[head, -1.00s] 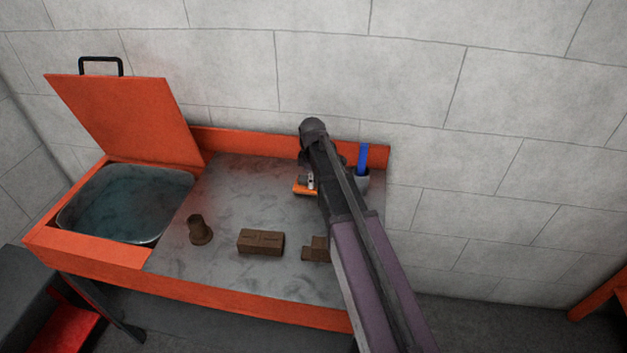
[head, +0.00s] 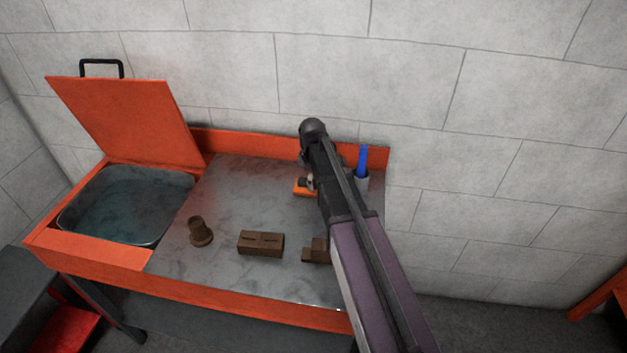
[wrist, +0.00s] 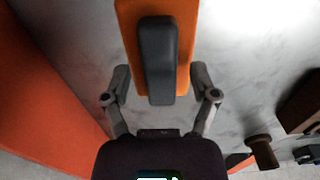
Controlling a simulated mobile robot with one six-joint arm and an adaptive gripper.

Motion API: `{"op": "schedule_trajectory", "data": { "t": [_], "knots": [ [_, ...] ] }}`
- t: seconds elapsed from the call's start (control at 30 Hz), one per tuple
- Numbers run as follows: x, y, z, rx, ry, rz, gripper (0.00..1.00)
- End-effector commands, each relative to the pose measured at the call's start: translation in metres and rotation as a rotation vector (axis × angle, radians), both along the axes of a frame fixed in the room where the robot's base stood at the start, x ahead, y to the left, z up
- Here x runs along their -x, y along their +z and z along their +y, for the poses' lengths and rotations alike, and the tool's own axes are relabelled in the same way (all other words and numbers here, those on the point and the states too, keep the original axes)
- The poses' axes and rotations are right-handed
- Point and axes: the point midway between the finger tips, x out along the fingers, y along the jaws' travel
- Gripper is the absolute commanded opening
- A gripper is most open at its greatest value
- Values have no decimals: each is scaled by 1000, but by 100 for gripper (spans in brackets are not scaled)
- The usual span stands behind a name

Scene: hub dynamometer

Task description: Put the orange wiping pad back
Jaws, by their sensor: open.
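The orange wiping pad (wrist: 187,78) lies on the grey worktop, with a dark grey grip block (wrist: 158,60) along its top. In the head view the pad (head: 301,190) shows only in part at the back of the bench, half hidden by my arm. My gripper (wrist: 157,75) is open, its two fingers on either side of the pad's near end in the wrist view. I cannot tell whether the fingers touch it. In the head view my gripper is mostly hidden behind my arm.
A grey cup with a blue handle (head: 363,160) stands right of my arm. A brown flared part (head: 200,231), a brown block (head: 261,243) and a stepped brown block (head: 316,251) stand along the front. A liquid-filled basin (head: 126,205) with raised orange lid (head: 130,118) is left.

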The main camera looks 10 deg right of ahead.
Motion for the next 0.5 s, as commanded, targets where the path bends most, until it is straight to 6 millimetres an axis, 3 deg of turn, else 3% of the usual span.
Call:
{"op": "schedule_trajectory", "data": {
  "t": [0.5],
  "knots": [
    [0,45,0,0,0,0,76]
  ]
}}
